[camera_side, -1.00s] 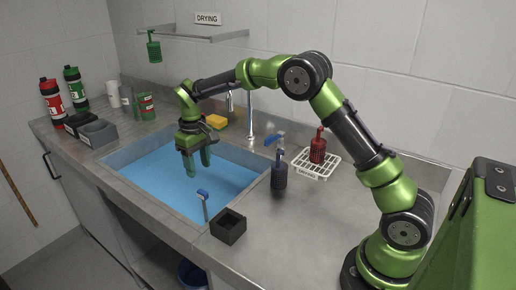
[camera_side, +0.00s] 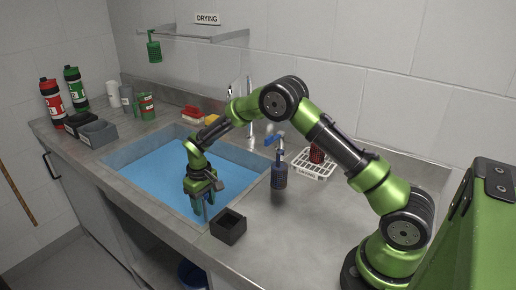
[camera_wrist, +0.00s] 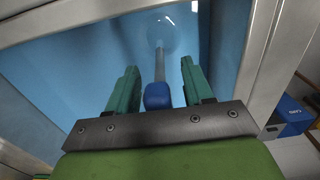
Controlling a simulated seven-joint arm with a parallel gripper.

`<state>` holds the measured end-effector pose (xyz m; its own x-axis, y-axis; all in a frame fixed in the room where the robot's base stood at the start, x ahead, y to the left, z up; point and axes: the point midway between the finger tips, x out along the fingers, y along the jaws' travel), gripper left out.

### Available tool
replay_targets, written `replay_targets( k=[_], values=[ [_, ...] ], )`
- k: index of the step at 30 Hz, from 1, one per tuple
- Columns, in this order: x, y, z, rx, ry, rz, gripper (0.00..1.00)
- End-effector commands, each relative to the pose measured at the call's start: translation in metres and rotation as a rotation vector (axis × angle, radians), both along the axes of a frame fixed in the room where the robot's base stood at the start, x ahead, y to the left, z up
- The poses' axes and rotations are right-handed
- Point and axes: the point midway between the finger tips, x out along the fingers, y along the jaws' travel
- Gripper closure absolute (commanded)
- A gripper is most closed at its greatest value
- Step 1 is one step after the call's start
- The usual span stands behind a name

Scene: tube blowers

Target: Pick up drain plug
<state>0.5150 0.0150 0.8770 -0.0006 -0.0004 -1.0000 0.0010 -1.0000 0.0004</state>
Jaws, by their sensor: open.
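The drain plug has a blue handle (camera_wrist: 158,96) on a thin grey rod, with a round clear disc (camera_wrist: 160,35) at its far end in the wrist view. It stands at the front of the blue water-filled sink (camera_side: 150,170). In the side view my gripper (camera_side: 199,211) hides most of it. In the wrist view my gripper (camera_wrist: 159,66) is open, with one green finger on each side of the rod and handle. Gaps show on both sides, so the fingers do not appear to touch it.
A black open box (camera_side: 229,228) sits on the counter just right of the sink. A yellow sponge (camera_side: 210,119) lies behind the sink. The front-right counter is clear.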

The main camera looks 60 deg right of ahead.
Motion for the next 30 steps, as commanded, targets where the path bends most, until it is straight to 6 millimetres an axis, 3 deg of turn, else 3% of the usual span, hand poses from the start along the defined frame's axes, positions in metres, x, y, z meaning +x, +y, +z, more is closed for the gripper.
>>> replay_targets(
  k=[7,17,30],
  values=[
    [0.0004,0.0000,-0.0010,0.001,-0.001,-0.001,0.50],
    [0.0004,-0.0001,-0.0007,0.000,-0.001,-0.001,1.00],
    [0.0011,-0.0001,0.0050,0.000,-0.004,0.000,1.00]
  ],
)
